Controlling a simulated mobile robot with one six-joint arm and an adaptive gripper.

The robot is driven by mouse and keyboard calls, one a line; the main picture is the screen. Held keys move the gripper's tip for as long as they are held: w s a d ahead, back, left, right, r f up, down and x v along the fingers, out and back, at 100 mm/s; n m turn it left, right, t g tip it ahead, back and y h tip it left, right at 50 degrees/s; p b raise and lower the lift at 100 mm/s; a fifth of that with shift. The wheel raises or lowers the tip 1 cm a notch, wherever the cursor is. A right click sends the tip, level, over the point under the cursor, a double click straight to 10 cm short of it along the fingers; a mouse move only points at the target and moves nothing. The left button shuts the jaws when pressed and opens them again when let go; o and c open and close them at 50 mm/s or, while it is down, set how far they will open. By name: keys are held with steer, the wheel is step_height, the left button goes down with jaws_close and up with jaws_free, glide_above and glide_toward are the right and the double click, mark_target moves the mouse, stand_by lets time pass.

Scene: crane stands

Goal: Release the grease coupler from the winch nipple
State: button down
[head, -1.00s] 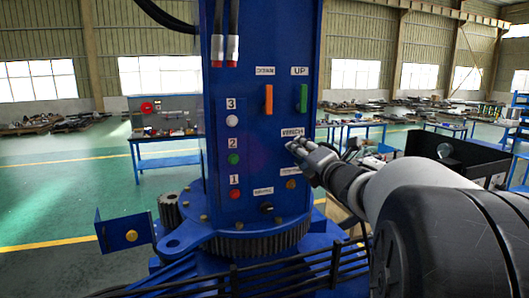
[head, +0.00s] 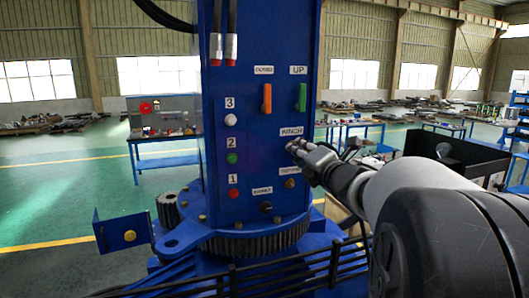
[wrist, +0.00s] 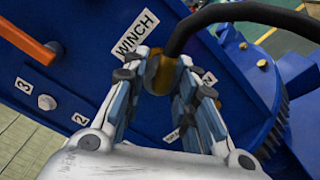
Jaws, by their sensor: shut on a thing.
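The grease coupler (wrist: 159,74), a brass-coloured piece with the black hose (wrist: 205,18) at it, sits against the blue panel beside the WINCH label (wrist: 137,35) in the wrist view. My gripper (wrist: 157,80) is shut on the coupler, one finger on each side. In the head view my gripper (head: 293,147) reaches in from the right, just below the WINCH label (head: 291,132). The winch nipple is hidden behind the coupler and fingers, so I cannot see how the two are joined.
The blue crane column (head: 215,120) carries an orange lever (head: 267,98), a green lever (head: 302,97) and numbered buttons on the left. A brass fitting (head: 290,183) and a dark one (head: 266,206) sit below my gripper. A toothed ring (head: 260,243) circles the base.

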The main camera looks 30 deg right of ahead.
steer(key=shift+s, duration=0.1)
steer(key=b+v, duration=0.1)
steer(key=v, duration=0.3)
steer(key=shift+r, duration=0.1)
stand_by(0.5)
